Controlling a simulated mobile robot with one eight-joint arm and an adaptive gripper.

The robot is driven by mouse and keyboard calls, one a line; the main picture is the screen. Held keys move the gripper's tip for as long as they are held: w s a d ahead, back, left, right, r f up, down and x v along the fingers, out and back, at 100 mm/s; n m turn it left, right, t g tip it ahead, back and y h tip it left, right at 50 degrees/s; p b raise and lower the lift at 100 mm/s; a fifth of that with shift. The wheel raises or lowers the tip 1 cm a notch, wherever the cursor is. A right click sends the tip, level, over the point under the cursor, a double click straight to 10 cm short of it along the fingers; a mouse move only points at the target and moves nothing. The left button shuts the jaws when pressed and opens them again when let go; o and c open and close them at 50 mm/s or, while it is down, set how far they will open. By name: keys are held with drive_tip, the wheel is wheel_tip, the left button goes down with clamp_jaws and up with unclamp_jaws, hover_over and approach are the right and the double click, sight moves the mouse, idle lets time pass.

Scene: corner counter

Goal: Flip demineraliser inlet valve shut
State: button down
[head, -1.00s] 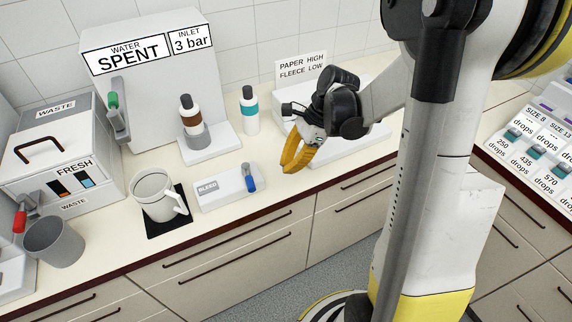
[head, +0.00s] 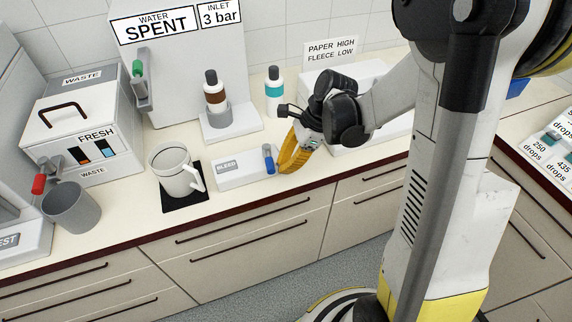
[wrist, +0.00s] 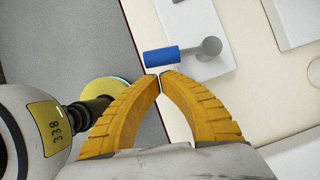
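A white cabinet (head: 190,70) stands at the back, with signs WATER SPENT and INLET 3 bar. A green-handled lever (head: 138,70) stands on its front left, handle up. No valve is labelled as the inlet valve. A white block labelled BLEED (head: 232,176) lies on the counter with a blue-handled lever (head: 268,158). The wrist view shows this blue handle (wrist: 161,56) on a grey pivot, just beyond my fingertips. My gripper (head: 285,168) is low, right beside the blue handle. Its yellow fingertips (wrist: 160,76) meet with nothing between them. I cannot tell whether they touch the handle.
A white mug (head: 172,172) stands on a black mat, left of the BLEED block. A grey cup (head: 72,210) stands under a red lever (head: 39,184). A brown-banded bottle (head: 214,98) and a teal-banded bottle (head: 274,92) stand behind. The FRESH waste box (head: 88,125) is left.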

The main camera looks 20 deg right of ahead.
drive_tip(key=shift+s+a+m, duration=0.1)
drive_tip(key=shift+a+m, duration=0.15)
drive_tip(key=shift+m, duration=0.15)
